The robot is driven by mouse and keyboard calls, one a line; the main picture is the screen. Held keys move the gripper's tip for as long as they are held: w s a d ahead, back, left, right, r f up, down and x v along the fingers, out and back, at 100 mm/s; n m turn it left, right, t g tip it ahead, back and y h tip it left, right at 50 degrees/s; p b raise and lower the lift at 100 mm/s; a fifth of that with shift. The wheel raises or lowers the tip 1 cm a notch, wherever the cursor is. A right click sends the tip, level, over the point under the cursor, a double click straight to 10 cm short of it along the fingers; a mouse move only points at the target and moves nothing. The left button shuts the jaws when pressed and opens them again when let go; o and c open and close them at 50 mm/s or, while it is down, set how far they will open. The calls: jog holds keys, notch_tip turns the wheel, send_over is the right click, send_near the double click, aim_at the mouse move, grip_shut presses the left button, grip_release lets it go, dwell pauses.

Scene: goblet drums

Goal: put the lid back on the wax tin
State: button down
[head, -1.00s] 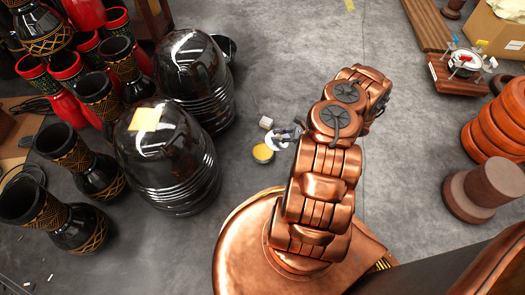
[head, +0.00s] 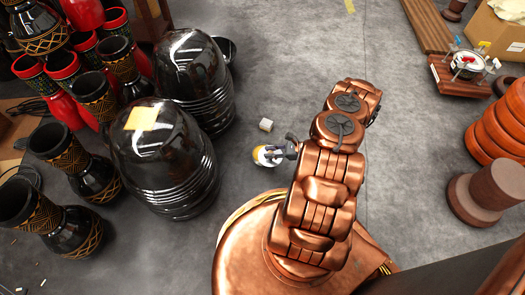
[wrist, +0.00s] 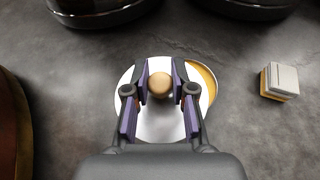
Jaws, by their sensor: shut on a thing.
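The wax tin (head: 257,157) stands on the grey floor, with a crescent of yellow wax showing at its left in the head view. In the wrist view the tin (wrist: 209,78) shows at the upper right from under the lid. The lid (wrist: 143,129) is a white disc with a round tan knob (wrist: 160,86). My gripper (wrist: 160,80) is shut on the knob. The lid covers most of the tin but sits off-centre. Whether it touches the rim cannot be told. In the head view my gripper (head: 283,152) partly hides the lid (head: 270,155).
A small pale block (head: 265,125) lies just behind the tin; it also shows in the wrist view (wrist: 280,81). Large black glossy drums (head: 165,160) stand to the left. Orange stacked rings (head: 491,130) stand far right. The floor behind the block is clear.

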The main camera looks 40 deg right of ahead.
aim_at(263, 149)
jog(key=w, duration=0.2)
jog(key=w+b, duration=0.1)
jog(key=w, duration=0.2)
jog(key=shift+w+f+b, duration=0.3)
jog(key=shift+w, duration=0.05)
notch_tip(263, 149, down, 4)
jog(key=shift+r+b, duration=0.25)
jog(key=shift+b, duration=0.7)
jog(key=shift+a+f, duration=0.1)
jog(key=shift+f, duration=0.2)
jog(key=c, duration=1)
grip_release()
